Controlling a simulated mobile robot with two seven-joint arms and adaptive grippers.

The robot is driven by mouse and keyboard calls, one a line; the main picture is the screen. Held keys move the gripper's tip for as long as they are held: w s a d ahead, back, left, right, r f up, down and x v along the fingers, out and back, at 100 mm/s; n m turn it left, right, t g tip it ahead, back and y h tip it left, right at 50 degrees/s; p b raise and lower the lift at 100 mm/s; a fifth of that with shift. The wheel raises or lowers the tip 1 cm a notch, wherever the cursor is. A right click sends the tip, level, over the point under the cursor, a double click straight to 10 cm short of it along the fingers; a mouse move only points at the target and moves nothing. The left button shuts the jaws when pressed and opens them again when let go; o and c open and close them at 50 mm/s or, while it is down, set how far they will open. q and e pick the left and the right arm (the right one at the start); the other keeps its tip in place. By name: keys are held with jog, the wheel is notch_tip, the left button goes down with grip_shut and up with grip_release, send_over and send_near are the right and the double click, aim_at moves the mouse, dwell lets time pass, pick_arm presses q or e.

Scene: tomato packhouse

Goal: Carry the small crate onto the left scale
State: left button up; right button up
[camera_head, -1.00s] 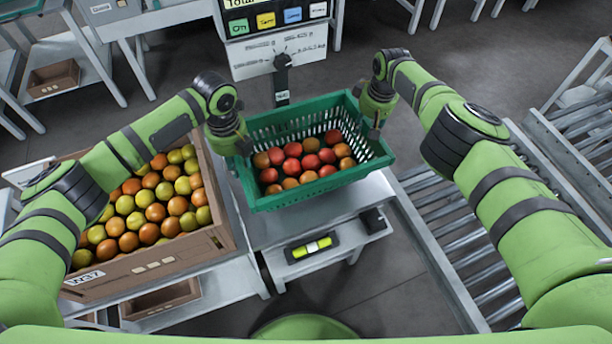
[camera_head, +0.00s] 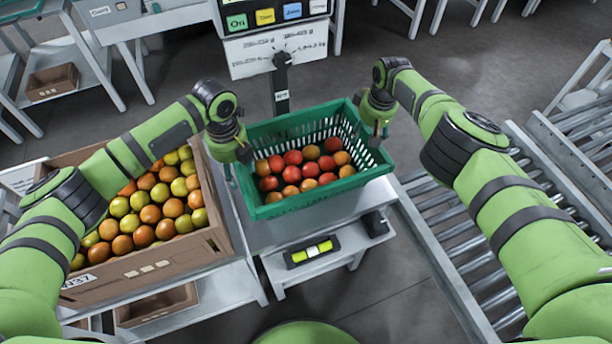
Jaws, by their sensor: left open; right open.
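The small crate (camera_head: 312,200) is green, slotted and filled with red and orange tomatoes. It sits in the middle of the head view on a grey scale stand (camera_head: 270,236), in front of a post with a display panel (camera_head: 276,45). My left gripper (camera_head: 233,172) is open at the crate's left end, close to the rim. My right gripper (camera_head: 381,128) is open at the crate's right end, close to the rim. I cannot tell whether either gripper touches the crate. The scale surface under the crate is mostly hidden.
A large brown box (camera_head: 150,268) of orange and yellow tomatoes stands close on the left, partly behind my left arm. A roller conveyor (camera_head: 445,225) runs on the right. A yellow-green level-like device (camera_head: 312,251) lies on a lower shelf in front.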

pick_arm(q)
notch_tip(320, 180, up, 12)
jog(key=shift+f, duration=0.2)
pick_arm(e)
notch_tip(320, 180, up, 12)
jog(key=s, duration=0.1)
jog(key=shift+s+d, duration=0.3)
jog(key=shift+s, duration=0.1)
pick_arm(q)
jog(key=shift+s, duration=0.1)
pick_arm(e)
jog(key=shift+f, duration=0.1)
dwell(0.5)
